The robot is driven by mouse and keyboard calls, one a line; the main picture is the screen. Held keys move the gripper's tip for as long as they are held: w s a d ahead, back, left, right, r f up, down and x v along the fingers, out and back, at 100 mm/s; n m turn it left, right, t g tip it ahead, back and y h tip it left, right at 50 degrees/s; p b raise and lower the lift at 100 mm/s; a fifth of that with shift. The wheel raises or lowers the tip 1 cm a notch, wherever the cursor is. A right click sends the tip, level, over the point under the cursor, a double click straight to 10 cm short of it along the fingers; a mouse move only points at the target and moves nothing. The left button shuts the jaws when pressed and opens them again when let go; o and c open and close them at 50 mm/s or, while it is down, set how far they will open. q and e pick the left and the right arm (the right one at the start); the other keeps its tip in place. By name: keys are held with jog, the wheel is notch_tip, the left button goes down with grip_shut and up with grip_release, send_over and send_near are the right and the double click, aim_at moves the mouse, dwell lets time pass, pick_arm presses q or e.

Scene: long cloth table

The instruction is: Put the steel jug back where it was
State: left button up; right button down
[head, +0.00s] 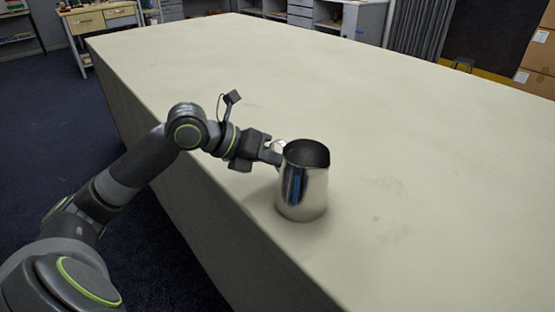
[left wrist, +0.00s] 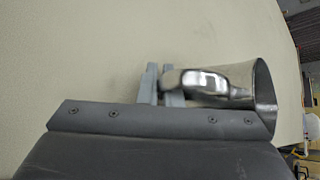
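The steel jug (head: 302,182) is upright at the near left part of the cloth table (head: 390,190), with its open mouth up. Its base is on the cloth or very close above it; I cannot tell which. My left gripper (head: 273,157) reaches in from the left at the jug's handle side. In the left wrist view the two grey fingers (left wrist: 163,84) are close together around the outer part of the handle of the jug (left wrist: 264,90). The handle is partly hidden by the gripper in the head view. My right gripper is not in view.
The table top is otherwise bare, with free room behind and to the right of the jug. The table's near left edge runs close beside the jug. A wooden-topped desk (head: 100,18), shelves and cardboard boxes (head: 538,50) stand beyond the table.

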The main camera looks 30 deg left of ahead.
pick_arm(q)
jog(key=o, duration=0.5)
jog(key=shift+c, duration=0.2)
